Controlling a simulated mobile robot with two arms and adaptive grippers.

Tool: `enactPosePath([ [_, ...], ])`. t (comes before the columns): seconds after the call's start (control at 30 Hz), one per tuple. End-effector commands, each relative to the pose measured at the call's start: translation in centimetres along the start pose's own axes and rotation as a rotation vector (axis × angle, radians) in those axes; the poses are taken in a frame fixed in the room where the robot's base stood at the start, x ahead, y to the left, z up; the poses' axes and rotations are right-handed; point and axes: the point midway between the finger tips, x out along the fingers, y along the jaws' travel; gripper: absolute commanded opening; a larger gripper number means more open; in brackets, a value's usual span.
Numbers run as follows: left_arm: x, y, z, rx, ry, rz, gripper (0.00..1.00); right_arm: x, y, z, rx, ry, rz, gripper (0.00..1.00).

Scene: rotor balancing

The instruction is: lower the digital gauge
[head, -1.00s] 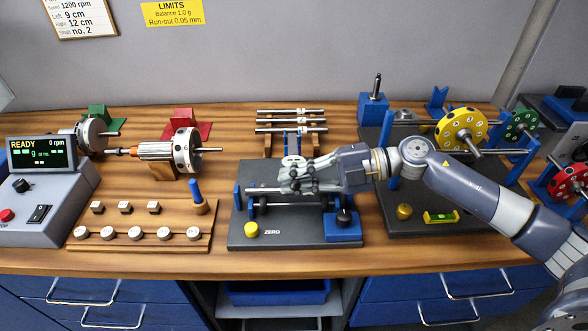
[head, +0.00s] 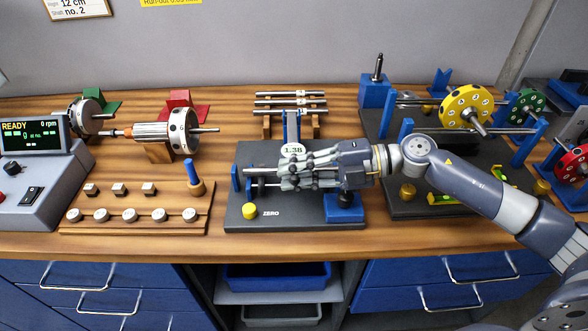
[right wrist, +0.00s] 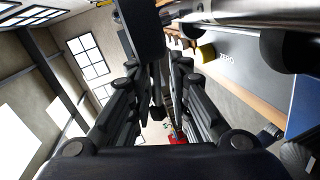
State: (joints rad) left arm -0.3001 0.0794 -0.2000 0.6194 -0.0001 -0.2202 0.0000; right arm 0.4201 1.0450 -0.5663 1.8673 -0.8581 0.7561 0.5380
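The digital gauge (head: 292,150) has a round white face reading 1.38. It sits on a blue post (head: 292,122) at the back of the dark balancing stand (head: 240,213). My right gripper (head: 284,170) reaches in from the right, just below and in front of the gauge face, and hides the middle of the stand. In the right wrist view, the fingers (right wrist: 155,95) are spread with a gap between them. A dark upright part stands in or beyond that gap; I cannot tell whether the fingers touch it. My left gripper is out of view.
A yellow knob (head: 249,211) and a blue block (head: 344,212) are on the stand's front. A wooden tray (head: 100,228) with small weights lies left. Shafts (head: 290,103) rest on a rack behind. A stand with a yellow disc (head: 466,106) is right.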

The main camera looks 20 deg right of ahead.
Motion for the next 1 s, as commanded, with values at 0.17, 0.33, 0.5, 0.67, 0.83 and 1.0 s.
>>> enactPosePath([
  [0.17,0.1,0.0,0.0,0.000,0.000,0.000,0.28,0.2,-0.3,-0.4,0.000,0.012,-0.006,0.28],
  [0.33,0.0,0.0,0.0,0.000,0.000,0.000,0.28,0.1,-0.2,-0.3,-0.001,0.009,-0.003,0.28],
  [0.5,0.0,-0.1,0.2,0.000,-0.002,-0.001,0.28,-0.4,-0.2,-0.2,-0.001,0.005,-0.003,0.28],
  [0.67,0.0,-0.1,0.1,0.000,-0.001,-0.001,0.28,-2.8,-0.3,-0.2,0.000,0.003,-0.007,0.28],
  [0.83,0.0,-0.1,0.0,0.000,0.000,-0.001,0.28,-5.6,-0.3,-0.2,0.001,0.005,-0.007,0.28],
  [1.0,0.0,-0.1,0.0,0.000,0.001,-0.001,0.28,-7.0,-0.3,-0.3,0.000,0.008,-0.006,0.28],
])
